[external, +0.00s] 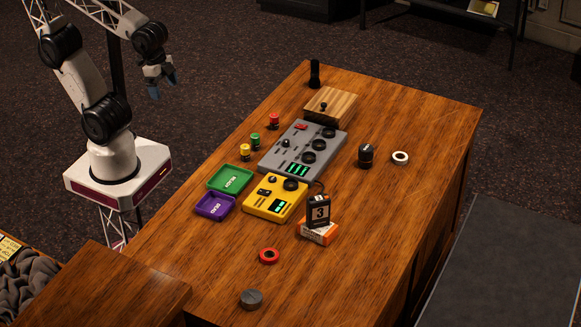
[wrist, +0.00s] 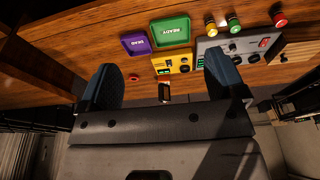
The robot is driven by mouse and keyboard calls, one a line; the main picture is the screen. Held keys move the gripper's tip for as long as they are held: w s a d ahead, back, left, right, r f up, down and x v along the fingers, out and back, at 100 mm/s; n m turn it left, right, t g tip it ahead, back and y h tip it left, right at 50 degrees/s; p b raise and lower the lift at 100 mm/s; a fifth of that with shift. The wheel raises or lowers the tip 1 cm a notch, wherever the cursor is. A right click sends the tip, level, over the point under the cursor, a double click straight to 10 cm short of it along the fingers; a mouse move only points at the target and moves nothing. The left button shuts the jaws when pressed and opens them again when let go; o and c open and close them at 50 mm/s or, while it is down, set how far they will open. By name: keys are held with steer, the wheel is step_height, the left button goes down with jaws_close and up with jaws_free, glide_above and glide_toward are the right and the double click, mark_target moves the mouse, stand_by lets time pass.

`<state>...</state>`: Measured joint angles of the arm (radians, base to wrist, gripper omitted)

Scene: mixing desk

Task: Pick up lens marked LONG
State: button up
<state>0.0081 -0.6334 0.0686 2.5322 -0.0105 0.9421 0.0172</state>
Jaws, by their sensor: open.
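No marking reading LONG is legible in either view, so I cannot tell for certain which thing is the lens. A tall black cylinder (external: 315,74) stands upright at the far end of the desk. A shorter black cylinder (external: 365,154) with a pale mark stands right of the grey mixer. My gripper (external: 163,88) is open and empty, raised in the air left of the desk, apart from both cylinders. In the wrist view its two blue-grey fingers (wrist: 162,70) are spread wide with nothing held between them.
A grey mixer (external: 318,139), yellow box (external: 256,207), green READY tray (external: 246,171) and purple DEAD tray (external: 203,210) fill mid-desk. A wooden block (external: 345,104), white ring (external: 400,157), red ring (external: 269,263) and grey puck (external: 251,300) surround them. The right edge is mostly clear.

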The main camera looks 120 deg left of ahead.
steer(key=shift+c, duration=0.4)
steer(key=w+a+r+n, duration=0.2)
steer(key=w, duration=0.7)
steer(key=w+a+r+n, duration=0.1)
steer(key=w+a+n, duration=0.1)
steer(key=w, duration=0.6)
steer(key=n+g, duration=0.3)
steer(key=n, duration=0.8)
glide_above(365, 148)
steer(key=f, duration=2.2)
steer(key=shift+s+d, duration=0.15)
steer(key=shift+d, duration=0.1)
steer(key=shift+w+a+f, duration=0.25)
steer(key=shift+a+f, duration=0.05)
steer(key=shift+f, duration=0.1)
